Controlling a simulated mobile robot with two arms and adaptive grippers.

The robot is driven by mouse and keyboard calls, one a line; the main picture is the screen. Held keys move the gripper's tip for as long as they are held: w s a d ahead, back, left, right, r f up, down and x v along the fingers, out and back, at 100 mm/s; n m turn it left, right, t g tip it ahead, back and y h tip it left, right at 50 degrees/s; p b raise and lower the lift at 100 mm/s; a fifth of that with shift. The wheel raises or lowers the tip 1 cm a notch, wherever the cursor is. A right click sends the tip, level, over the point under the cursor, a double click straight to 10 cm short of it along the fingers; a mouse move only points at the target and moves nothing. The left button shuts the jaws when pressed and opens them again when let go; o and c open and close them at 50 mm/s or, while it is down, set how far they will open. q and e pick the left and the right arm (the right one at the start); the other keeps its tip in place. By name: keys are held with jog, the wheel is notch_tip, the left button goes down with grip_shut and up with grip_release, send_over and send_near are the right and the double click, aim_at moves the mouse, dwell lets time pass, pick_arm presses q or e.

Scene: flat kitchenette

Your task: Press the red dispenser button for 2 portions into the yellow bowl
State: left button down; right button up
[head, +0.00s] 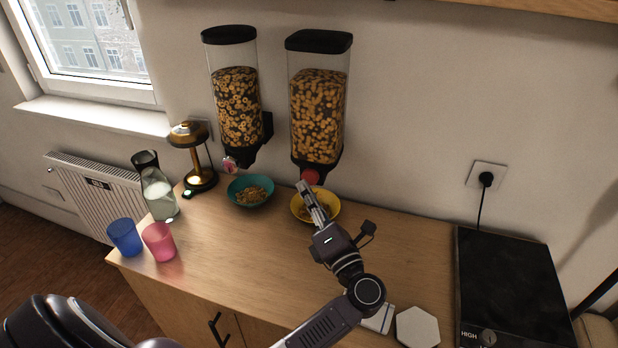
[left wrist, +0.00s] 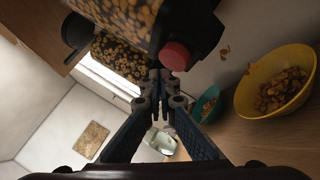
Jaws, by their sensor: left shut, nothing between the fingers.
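The red dispenser button (head: 310,177) is at the bottom front of the right-hand cereal dispenser (head: 319,115). It also shows in the left wrist view (left wrist: 177,56), close to my fingertips. The yellow bowl (head: 333,207) stands on the counter below it, with cereal inside; the left wrist view shows the bowl (left wrist: 307,72) at right. My left gripper (head: 304,188) is shut and empty, its fingertips right by the button; I cannot tell whether they touch it. The left wrist view shows the two fingers (left wrist: 158,78) together at the tips. My right gripper is not in view.
A second dispenser (head: 238,105) hangs to the left, over a teal bowl (head: 240,183) with cereal. A brass lamp (head: 194,150), a glass carafe (head: 159,195), a blue cup (head: 124,236) and a pink cup (head: 159,241) stand at left. A black hob (head: 510,280) is at right.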

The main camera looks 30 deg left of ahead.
pick_arm(q)
jog(key=s, duration=0.2)
jog(key=s+d+p, duration=0.1)
jog(key=s, duration=0.2)
jog(key=shift+d, duration=0.1)
dwell(0.4)
jog(key=shift+f, duration=0.1)
dwell(0.6)
